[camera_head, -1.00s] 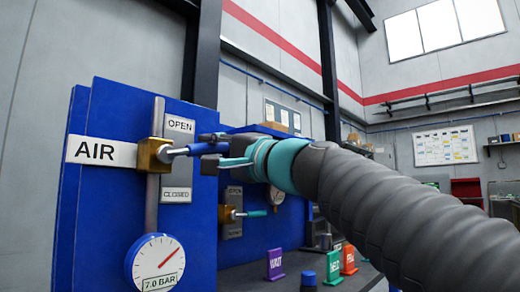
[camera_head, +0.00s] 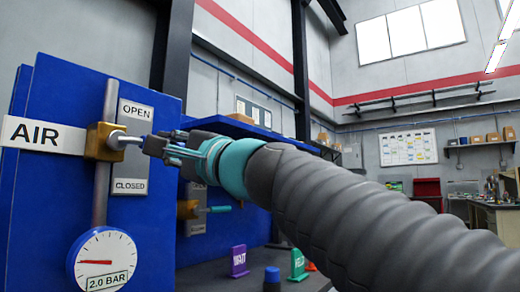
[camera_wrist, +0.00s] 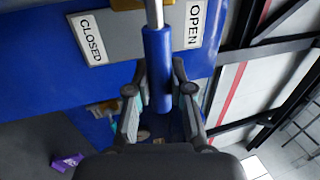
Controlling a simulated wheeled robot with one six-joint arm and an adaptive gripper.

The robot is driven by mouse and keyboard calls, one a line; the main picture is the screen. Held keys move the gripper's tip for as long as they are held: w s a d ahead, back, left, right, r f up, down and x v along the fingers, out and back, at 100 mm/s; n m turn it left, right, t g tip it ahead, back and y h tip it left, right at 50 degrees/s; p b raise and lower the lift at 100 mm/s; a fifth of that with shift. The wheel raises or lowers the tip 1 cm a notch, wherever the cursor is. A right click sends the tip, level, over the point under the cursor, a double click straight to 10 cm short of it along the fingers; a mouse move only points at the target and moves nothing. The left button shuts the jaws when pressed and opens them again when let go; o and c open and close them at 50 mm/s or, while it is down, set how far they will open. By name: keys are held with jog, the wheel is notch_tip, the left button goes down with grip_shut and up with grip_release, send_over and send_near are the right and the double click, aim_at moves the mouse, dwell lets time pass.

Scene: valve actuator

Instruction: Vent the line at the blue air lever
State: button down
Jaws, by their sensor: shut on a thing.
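The blue air lever (camera_wrist: 157,62) sticks out from a brass valve body (camera_head: 104,141) beside the AIR sign (camera_head: 43,134). Its metal stem points right in the head view, between the OPEN plate (camera_head: 136,111) above and the CLOSED plate (camera_head: 130,187) below. My gripper (camera_head: 163,147) is shut on the lever's blue handle; in the wrist view its fingers (camera_wrist: 158,92) lie on both sides of the handle. In the head view my fingers hide most of the handle. The gauge (camera_head: 102,260) below the valve reads 2.0 BAR.
A second brass valve (camera_head: 187,209) with a teal handle is on the blue panel, below my arm. A purple WAIT sign (camera_head: 238,261), a green sign (camera_head: 298,265) and a blue-capped item (camera_head: 272,278) stand on the bench. Shelves line the far wall.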

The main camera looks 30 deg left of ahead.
jog(key=c, duration=1)
grip_release()
jog(key=shift+s+a+f, duration=0.1)
jog(key=shift+f, duration=0.05)
jog(key=v, duration=1.2)
